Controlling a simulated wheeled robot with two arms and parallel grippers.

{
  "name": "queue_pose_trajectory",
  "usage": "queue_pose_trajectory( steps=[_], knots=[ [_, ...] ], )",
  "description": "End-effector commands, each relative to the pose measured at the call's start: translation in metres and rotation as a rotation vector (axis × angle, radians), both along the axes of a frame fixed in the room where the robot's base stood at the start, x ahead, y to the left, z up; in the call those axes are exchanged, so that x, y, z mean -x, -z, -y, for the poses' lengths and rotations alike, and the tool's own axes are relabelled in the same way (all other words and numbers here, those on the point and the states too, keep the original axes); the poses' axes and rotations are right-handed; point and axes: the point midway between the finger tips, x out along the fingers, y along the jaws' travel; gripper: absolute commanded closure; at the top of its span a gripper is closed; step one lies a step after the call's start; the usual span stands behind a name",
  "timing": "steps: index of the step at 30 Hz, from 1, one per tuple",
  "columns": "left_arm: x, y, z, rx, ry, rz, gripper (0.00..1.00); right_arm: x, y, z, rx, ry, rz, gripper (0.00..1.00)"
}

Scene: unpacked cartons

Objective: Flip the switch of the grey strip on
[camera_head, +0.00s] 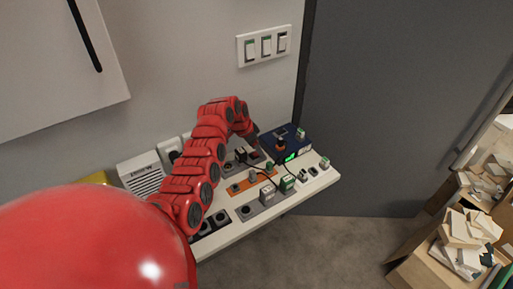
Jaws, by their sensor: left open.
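A grey strip (256,208) with a socket and green-and-white plugs lies near the front edge of the white shelf. Another greyish strip, with a black plug (240,155) on it, lies further back, partly behind my left arm. Which of them has the switch, and how that switch is set, is too small to tell. My left gripper (254,148) is open above the back strip, its fingers small and partly hidden by my red arm. Whether it touches anything there I cannot tell. My right gripper is not in view.
An orange strip (235,188) lies between the grey ones. A blue box (292,148) with a lit green display stands at the right. A white speaker-like box (141,173) is at the left. Wall switches (265,46) are above; open cartons (437,272) stand on the floor.

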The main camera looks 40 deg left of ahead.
Motion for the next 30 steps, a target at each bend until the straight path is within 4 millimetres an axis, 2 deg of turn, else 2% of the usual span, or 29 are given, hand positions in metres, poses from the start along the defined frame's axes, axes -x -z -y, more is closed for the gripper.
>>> queue_pose_trajectory(
  steps=[6, 8, 16, 24, 30],
  knots=[
    [0.000, 0.000, 0.000, 0.000, 0.000, 0.001, 0.43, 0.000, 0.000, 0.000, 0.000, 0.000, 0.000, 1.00],
    [0.000, 0.000, 0.000, 0.000, 0.000, 0.001, 0.52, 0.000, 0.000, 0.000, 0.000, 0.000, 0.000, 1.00],
    [0.000, 0.000, 0.000, 0.000, 0.000, 0.001, 1.00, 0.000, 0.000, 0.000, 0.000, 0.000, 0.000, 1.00],
    [-0.001, 0.001, 0.000, -0.003, 0.001, -0.004, 1.00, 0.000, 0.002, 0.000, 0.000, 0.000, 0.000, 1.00],
    [-0.004, 0.006, 0.001, -0.037, 0.009, -0.070, 1.00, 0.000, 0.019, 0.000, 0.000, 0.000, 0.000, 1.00]
  ],
)
